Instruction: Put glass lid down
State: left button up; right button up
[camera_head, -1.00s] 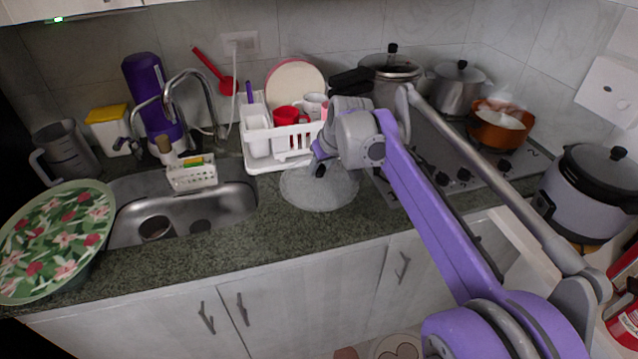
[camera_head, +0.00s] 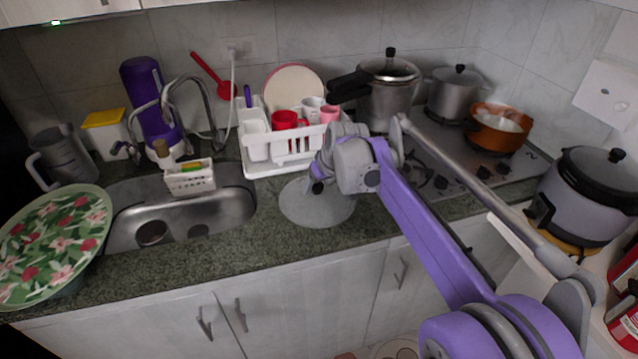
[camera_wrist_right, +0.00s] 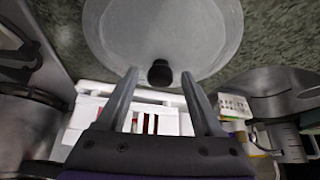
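The glass lid (camera_head: 318,212) is a round, pale grey, see-through disc with a small dark knob (camera_head: 318,187). In the head view it lies on the green-black speckled counter (camera_head: 225,250), between the sink and the stove, in front of the white dish rack. My right gripper (camera_head: 317,178) is just above the lid at the knob. In the right wrist view the lid (camera_wrist_right: 165,30) fills the top middle, and the knob stands between my two spread fingers (camera_wrist_right: 160,76) with a gap on each side. My left gripper is not in view.
The dish rack (camera_head: 262,168) with red and white cups stands just behind the lid. The sink (camera_head: 190,225) is left, the stove (camera_head: 470,180) with pots right. A floral tray (camera_head: 50,240) lies far left, and a rice cooker (camera_head: 590,205) stands far right. Counter left of the lid is clear.

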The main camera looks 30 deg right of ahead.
jog(key=shift+r, duration=0.25)
jog(key=p+v, duration=0.2)
jog(key=v, duration=1)
jog(key=s+a+f, duration=0.7)
jog(key=s+f, duration=0.4)
jog(key=s, duration=0.1)
jog(key=s+a+f+g, duration=0.1)
jog(key=s+a+f, duration=0.6)
jog(key=s+f, duration=0.5)
jog(key=shift+a+n, duration=0.25)
jog(key=shift+n, duration=0.05)
jog(key=shift+s+f, duration=0.1)
